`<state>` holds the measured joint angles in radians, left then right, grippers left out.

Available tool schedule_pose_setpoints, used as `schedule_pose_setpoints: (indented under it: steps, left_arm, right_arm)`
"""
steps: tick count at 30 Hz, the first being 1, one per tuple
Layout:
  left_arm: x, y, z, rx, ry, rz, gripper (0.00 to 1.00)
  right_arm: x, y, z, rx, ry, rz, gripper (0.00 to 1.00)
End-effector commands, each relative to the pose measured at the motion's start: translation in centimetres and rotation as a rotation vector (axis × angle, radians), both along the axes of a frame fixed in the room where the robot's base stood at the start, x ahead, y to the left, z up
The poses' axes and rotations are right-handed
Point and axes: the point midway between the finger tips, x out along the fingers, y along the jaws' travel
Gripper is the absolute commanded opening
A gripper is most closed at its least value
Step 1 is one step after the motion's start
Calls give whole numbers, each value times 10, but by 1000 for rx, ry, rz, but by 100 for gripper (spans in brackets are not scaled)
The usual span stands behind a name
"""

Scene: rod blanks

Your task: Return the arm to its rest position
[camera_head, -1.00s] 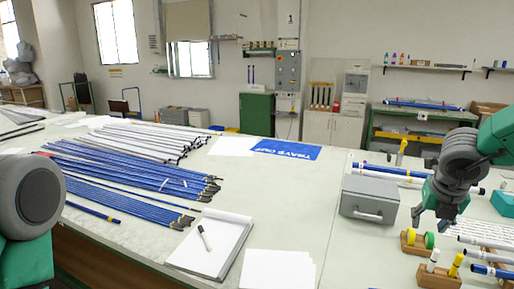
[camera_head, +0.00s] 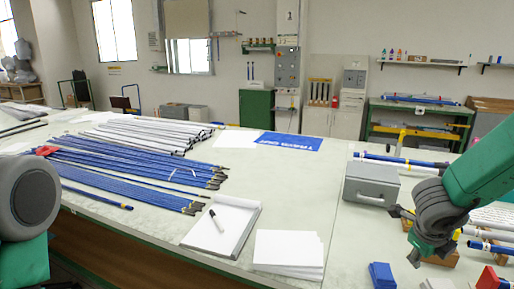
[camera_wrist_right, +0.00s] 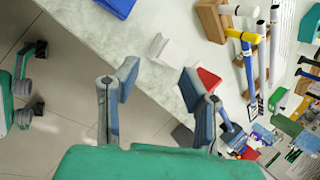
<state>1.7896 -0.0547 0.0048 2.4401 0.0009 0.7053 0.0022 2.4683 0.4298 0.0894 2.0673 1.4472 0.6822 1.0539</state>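My right gripper (camera_head: 426,254) hangs over the right part of the table in the head view, in front of the grey box (camera_head: 371,183). In the right wrist view the gripper (camera_wrist_right: 160,82) has its two fingers well apart with nothing between them; the table edge and floor show beyond. My left arm shows only as a grey round joint and green link at the left edge of the head view; the left gripper is out of frame.
Blue rods (camera_head: 130,172) and white rods (camera_head: 150,135) lie on the left. A clipboard tray (camera_head: 245,232) with a pen, white sheets (camera_head: 288,250) and a blue block (camera_head: 381,275) lie near the front. Wooden holders (camera_wrist_right: 210,20) with tubes crowd the right. The table's middle is clear.

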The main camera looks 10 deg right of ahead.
Motion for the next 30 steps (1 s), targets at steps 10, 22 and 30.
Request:
schedule_pose_setpoints:
  steps: [10,22,30]
  left_arm:
    - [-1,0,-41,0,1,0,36]
    - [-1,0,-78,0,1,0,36]
    - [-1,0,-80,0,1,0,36]
  right_arm:
    - [-74,47,-160,-404,480,1160,37]
    - [-249,144,-296,-473,665,2684,37]
    - [-274,156,-303,-456,620,2862,37]
